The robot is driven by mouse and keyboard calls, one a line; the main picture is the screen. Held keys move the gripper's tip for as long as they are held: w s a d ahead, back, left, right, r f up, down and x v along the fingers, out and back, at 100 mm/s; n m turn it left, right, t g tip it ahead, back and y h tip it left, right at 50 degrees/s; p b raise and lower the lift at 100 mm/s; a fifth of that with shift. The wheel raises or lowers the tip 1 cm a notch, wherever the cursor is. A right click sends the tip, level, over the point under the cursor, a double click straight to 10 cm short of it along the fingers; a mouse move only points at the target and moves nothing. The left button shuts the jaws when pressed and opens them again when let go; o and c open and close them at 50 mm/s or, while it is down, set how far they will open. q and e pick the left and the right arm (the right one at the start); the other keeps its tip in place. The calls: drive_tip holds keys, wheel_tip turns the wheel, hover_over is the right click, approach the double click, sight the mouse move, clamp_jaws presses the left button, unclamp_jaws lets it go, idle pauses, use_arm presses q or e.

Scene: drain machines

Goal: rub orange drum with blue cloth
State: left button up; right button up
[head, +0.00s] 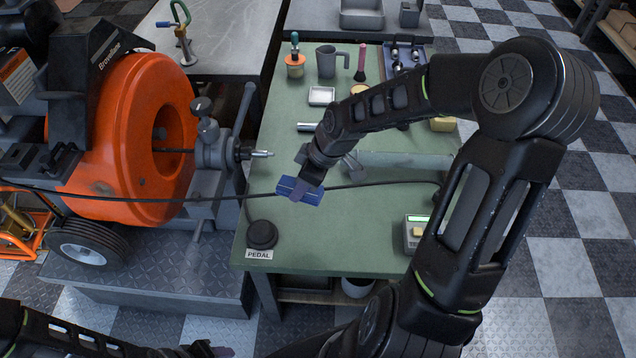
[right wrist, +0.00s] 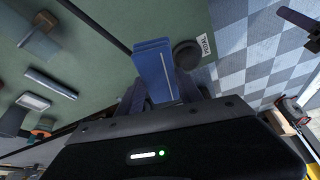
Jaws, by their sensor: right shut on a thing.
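The orange drum (head: 130,150) of the drain machine stands at the left in the head view, its round opening facing right. The blue cloth (head: 309,194) is a folded pad in my right gripper (head: 300,190), which is shut on it. They are above the green bench, to the right of the drum and apart from it. In the right wrist view the cloth (right wrist: 155,68) sticks out between the fingers. My left arm crosses the bottom left edge of the head view; its gripper (head: 215,350) barely shows at the bottom edge, and its jaws cannot be made out.
A dark cable (head: 150,200) runs across the drum's front and the green bench (head: 345,250). The grey clamp head (head: 215,145) stands between drum and bench. A black pedal (head: 262,234) lies at the bench's front left. A mug (head: 327,62) and brushes stand at the back.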

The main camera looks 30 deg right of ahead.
drive_tip(key=w+a+r+m+h, duration=0.1)
drive_tip(key=w+a+r+m, duration=0.2)
drive_tip(key=a+r, duration=0.1)
drive_tip(key=w+a+r+m+t+h, duration=0.1)
drive_tip(key=w+a+r+m, duration=0.3)
drive_tip(key=r, duration=0.3)
drive_tip(key=shift+a+r+h, duration=0.15)
drive_tip(key=shift+h, duration=0.15)
